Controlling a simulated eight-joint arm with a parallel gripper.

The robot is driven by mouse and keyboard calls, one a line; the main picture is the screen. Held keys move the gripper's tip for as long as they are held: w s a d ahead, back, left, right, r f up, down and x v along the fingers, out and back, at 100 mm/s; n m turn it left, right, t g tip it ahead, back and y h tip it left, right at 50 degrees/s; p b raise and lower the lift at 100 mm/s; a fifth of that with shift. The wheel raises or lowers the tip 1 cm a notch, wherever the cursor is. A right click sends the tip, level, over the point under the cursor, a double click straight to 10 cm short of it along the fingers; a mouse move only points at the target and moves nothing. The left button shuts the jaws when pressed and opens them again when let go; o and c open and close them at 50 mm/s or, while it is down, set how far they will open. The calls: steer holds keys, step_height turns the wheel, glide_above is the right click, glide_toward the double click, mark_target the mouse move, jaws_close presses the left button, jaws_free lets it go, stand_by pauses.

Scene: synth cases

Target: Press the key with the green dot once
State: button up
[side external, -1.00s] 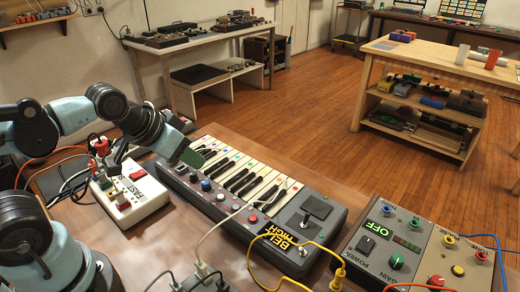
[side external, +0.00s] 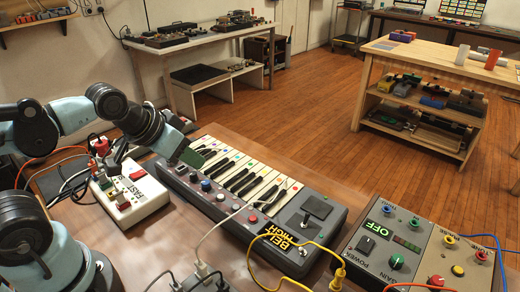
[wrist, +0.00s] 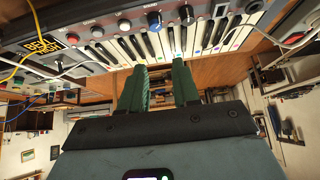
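The keyboard (side external: 297,230) lies on the brown bench, a grey box with white and black keys. It also shows in the wrist view (wrist: 105,35). My gripper (side external: 191,157) is above the left end of the keyboard in the side view, apart from the keys as far as I can see. In the wrist view its two green fingers (wrist: 160,68) stand apart with nothing between them, and their tips overlap the row of key ends.
A white switch box (side external: 135,202) stands left of the keyboard. A grey control box (side external: 405,245) with a green OFF display stands at the right. Knobs and buttons line the keyboard's near panel (side external: 205,186). Yellow and white cables (side external: 250,262) lie near its front right.

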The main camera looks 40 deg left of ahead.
stand_by(0.4)
jaws_close()
stand_by(1.5)
